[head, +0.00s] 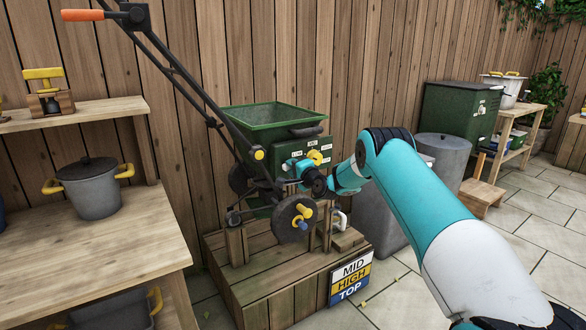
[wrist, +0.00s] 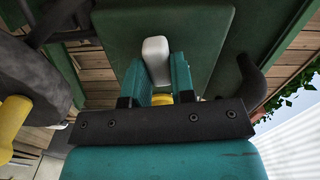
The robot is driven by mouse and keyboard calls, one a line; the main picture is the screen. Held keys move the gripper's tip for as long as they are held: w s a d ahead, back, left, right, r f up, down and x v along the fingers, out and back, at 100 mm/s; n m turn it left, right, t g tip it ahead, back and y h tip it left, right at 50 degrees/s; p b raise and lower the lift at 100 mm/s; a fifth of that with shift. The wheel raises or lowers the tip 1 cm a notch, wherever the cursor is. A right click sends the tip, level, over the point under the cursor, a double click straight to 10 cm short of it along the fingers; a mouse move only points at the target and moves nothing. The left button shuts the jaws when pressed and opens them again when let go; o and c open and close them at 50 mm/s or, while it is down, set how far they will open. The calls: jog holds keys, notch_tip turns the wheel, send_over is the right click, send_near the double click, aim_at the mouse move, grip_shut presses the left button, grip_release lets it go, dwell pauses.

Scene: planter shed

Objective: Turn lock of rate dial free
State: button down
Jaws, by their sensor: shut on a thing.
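The green spreader (head: 265,122) stands on a wooden platform, with small white labels on its front panel. My gripper (head: 291,168) is at that panel, beside a yellow knob (head: 315,157). In the wrist view my teal fingers (wrist: 157,72) are shut on a pale, rounded lever (wrist: 156,50), whose end sticks out past them against the green panel (wrist: 205,35). A yellow part (wrist: 187,97) shows between the fingers nearer the palm. Whether the lever is the dial's lock, and how far it is turned, I cannot tell. My gripper hides part of the panel.
A dark wheel (head: 290,218) with a yellow hub is close below my gripper; it also shows in the wrist view (wrist: 35,85). A sign reading MID, HIGH, TOP (head: 350,279) is on the platform (head: 270,272). A grey bin (head: 443,155) stands behind my arm.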

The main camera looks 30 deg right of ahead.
jog(key=shift+m, duration=0.8)
jog(key=shift+f, duration=0.1)
jog(key=c, duration=1)
grip_release()
jog(key=shift+d, duration=0.1)
jog(key=shift+o, duration=0.2)
jog(key=shift+s, duration=0.1)
jog(key=s+b, duration=0.1)
jog(key=s, duration=1.6)
jog(key=shift+s+d, duration=0.15)
jog(key=shift+d, duration=0.1)
